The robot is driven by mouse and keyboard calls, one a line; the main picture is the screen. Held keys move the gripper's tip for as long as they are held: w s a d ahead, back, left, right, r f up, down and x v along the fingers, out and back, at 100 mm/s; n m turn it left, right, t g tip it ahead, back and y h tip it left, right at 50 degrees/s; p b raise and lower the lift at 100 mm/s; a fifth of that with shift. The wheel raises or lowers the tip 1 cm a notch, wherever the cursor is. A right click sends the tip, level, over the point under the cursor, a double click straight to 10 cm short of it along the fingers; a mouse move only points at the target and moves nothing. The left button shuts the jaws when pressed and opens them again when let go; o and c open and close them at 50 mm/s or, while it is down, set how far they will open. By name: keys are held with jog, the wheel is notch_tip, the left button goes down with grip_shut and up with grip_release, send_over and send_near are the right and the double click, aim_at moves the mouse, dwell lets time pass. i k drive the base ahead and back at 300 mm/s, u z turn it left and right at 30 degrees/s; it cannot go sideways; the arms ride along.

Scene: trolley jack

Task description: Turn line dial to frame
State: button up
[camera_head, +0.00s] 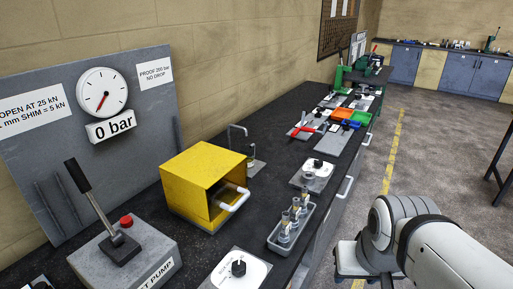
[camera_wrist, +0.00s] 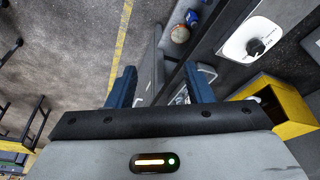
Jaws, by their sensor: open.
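Two white dial plates with black knobs lie on the bench; I cannot read their labels, so I cannot tell which is the line dial. One dial (camera_head: 239,268) is at the near edge in the head view. The other dial (camera_head: 317,166) is farther along the bench. A white dial with a black knob (camera_wrist: 255,46) also shows at the upper right in the wrist view. My gripper (camera_wrist: 160,88) is open and empty, its two blue fingers wide apart. It is clear of the dials, over the floor side of the bench.
A yellow box (camera_head: 203,180) with a white handle stands on the bench. A grey rack of vials (camera_head: 291,228) sits in front of it. A grey pump (camera_head: 125,255) with a lever is at the lower left. The gauge (camera_head: 102,92) reads 0 bar.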

aim_at(238, 266)
jog(key=z, duration=0.05)
jog(key=k, duration=0.5)
jog(key=u, duration=0.9)
jog(key=i, duration=0.15)
jog(key=z, duration=0.1)
